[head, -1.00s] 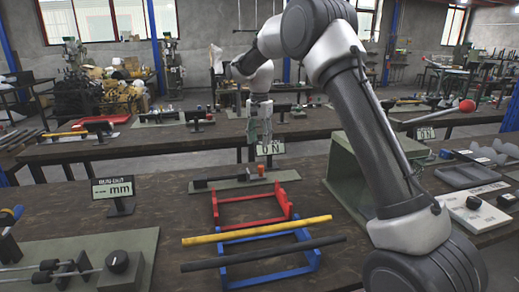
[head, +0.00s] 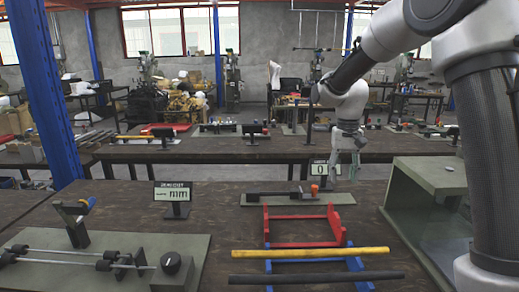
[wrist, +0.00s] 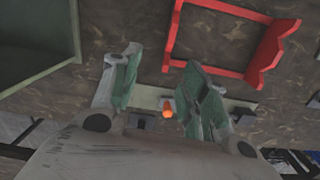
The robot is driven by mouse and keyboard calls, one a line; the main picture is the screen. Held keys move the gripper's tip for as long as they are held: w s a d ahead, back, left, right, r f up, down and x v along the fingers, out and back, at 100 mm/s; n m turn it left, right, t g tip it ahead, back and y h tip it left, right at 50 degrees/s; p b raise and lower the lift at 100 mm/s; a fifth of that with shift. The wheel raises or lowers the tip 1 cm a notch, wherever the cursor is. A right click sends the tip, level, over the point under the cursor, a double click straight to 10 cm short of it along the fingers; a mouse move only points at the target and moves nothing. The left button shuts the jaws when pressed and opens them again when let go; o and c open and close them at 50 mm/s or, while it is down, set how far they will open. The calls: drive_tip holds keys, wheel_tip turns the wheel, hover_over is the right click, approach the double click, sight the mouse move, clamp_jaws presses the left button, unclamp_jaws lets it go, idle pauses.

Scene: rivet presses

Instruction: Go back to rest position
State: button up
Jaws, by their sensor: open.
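My gripper (head: 347,160) hangs from my arm above the far side of the near table, pointing down. In the wrist view its two green-padded fingers (wrist: 155,85) stand apart with nothing between them. A red rack (head: 303,243) stands in front of that plate and is apart from the gripper.
A yellow bar (head: 310,252) and a black bar (head: 315,277) lie across a blue rack (head: 357,265). A green open box (head: 415,210) stands at the right. A display (head: 173,192) and a plate with rods and a black knob (head: 171,263) are at the left. A blue post (head: 47,90) rises at the left.

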drive_tip(key=s+d+r+t, duration=0.1)
drive_tip(key=s+d+r, duration=0.2)
drive_tip(key=s, duration=0.7)
drive_tip(key=s+d+r+t, duration=0.2)
drive_tip(key=s+d+r, duration=0.1)
drive_tip(key=s, duration=0.7)
drive_tip(key=s+d+r+n+t, duration=0.1)
drive_tip(key=s+d+r+t, duration=0.1)
drive_tip(key=s, duration=0.7)
drive_tip(key=shift+s+d+r, duration=0.4)
drive_tip(key=shift+d+r, duration=0.15)
drive_tip(key=shift+d, duration=0.6)
